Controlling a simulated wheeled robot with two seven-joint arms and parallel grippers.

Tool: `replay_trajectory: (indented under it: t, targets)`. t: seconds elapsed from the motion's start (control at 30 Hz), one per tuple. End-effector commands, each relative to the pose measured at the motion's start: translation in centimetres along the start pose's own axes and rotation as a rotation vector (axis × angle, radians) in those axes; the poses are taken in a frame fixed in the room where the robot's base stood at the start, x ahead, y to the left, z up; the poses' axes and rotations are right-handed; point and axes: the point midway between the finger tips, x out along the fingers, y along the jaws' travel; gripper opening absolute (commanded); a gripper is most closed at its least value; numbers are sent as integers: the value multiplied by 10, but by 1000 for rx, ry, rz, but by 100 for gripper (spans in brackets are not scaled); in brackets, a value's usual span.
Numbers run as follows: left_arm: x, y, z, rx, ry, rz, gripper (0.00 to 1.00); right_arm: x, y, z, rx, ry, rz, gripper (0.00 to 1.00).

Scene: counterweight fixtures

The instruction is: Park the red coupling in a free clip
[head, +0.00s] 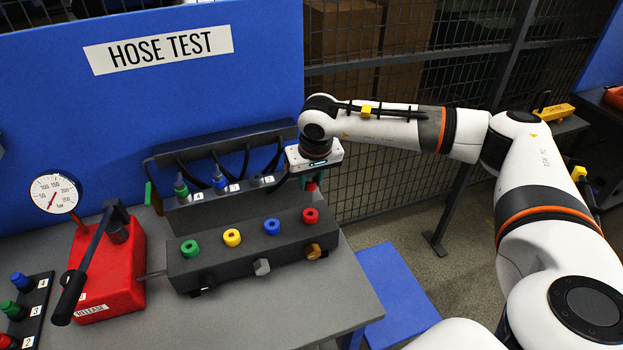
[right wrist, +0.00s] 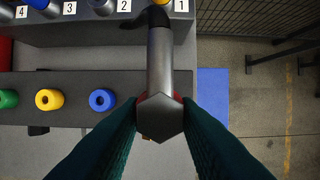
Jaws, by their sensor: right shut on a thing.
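My right gripper (head: 312,181) is shut on the red coupling, whose red end (head: 311,187) shows just below the fingers. In the right wrist view the held coupling (right wrist: 160,115) shows a grey hexagonal body between the teal fingers, with a grey stem running toward the rack. The numbered clip rack (head: 210,209) stands behind the port block. Clip 4 has a green coupling (head: 181,188) and clip 3 a blue one (head: 219,180). Clip 2 (head: 256,181) shows only grey. Clip 1 is hidden by the gripper in the head view; something yellow (right wrist: 160,2) shows by its label. My left gripper is out of view.
The front block (head: 190,270) carries green, yellow, blue and red (head: 310,215) ports. A red pump (head: 112,270) with a black lever and gauge (head: 55,192) stands left. Another numbered rack (head: 32,310) sits at lower left. The blue HOSE TEST panel (head: 130,110) rises behind.

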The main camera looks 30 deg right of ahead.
Motion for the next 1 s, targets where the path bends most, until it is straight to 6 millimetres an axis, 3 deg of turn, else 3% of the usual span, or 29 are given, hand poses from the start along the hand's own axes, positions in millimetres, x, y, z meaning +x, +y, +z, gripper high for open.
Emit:
replay_trajectory:
  t: [1.0]
  targets:
    - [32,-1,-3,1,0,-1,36,27,64,102,3,-1,1,0]
